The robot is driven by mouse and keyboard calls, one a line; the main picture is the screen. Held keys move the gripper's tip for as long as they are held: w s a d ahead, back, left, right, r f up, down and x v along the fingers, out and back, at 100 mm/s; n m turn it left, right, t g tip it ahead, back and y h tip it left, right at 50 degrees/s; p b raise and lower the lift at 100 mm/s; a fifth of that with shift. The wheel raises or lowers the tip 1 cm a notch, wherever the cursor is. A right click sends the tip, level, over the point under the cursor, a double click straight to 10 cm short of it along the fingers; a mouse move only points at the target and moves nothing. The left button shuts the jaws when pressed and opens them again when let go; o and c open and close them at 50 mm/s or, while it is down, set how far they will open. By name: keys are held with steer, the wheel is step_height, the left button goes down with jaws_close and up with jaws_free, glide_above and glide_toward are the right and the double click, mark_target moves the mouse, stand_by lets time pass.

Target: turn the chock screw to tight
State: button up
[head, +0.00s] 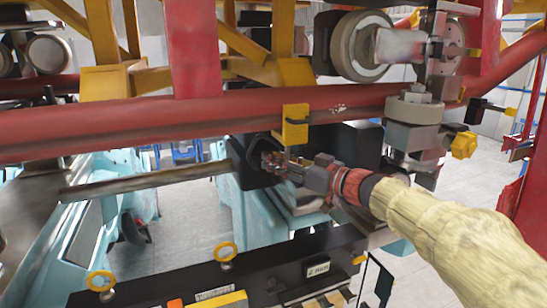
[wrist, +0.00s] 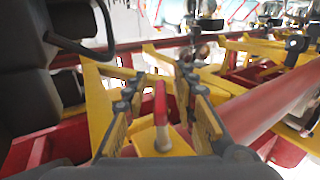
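My gripper (head: 283,166) reaches in from the right in the head view, under the long red tube, with its fingertips in front of a dark block. In the wrist view my gripper (wrist: 157,84) has its two fingers apart, with gaps on both sides of a red-tipped pin or lever (wrist: 160,104). That pin stands upright on a yellow plate (wrist: 150,142), between the fingers in the picture. I cannot tell whether it is the chock screw, how far off it is, or how tight it is. The pin is not clear in the head view.
The red tube (head: 150,125) with a yellow clamp (head: 295,125) crosses above my gripper. A wheel assembly (head: 360,45) hangs at upper right. A metal rod (head: 150,182) runs left from the dark block (head: 245,160).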

steer(key=shift+w+a, duration=0.4)
steer(key=shift+a, duration=0.1)
steer(key=c, duration=0.4)
jaws_close()
